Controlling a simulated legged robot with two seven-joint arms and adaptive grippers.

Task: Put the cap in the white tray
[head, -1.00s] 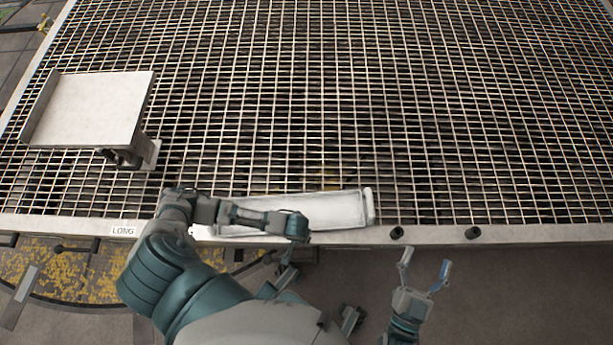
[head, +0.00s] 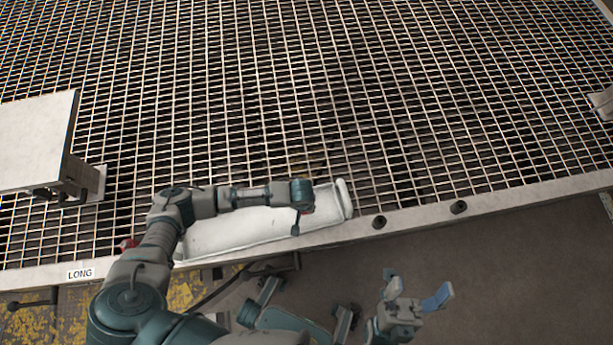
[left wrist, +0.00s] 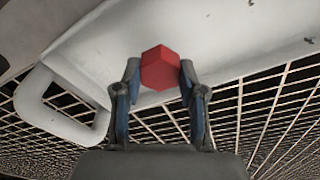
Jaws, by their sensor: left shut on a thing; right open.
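The white tray (head: 235,230) lies along the near edge of the grating, tilted in the picture and partly covered by my left arm. The cap (left wrist: 161,72) looks red and faceted in the left wrist view. My left gripper (left wrist: 160,69) is shut on it, one finger on each side. The tray's pale surface (left wrist: 225,40) fills the area behind the cap. My right gripper (head: 417,292) is open and empty, off the near edge.
The metal grating (head: 420,110) is mostly bare beyond the tray. A grey plate on a stand (head: 35,140) is at the left. Two dark round fittings (head: 379,222) sit on the near rim. A small red spot (head: 128,244) shows beside my left arm.

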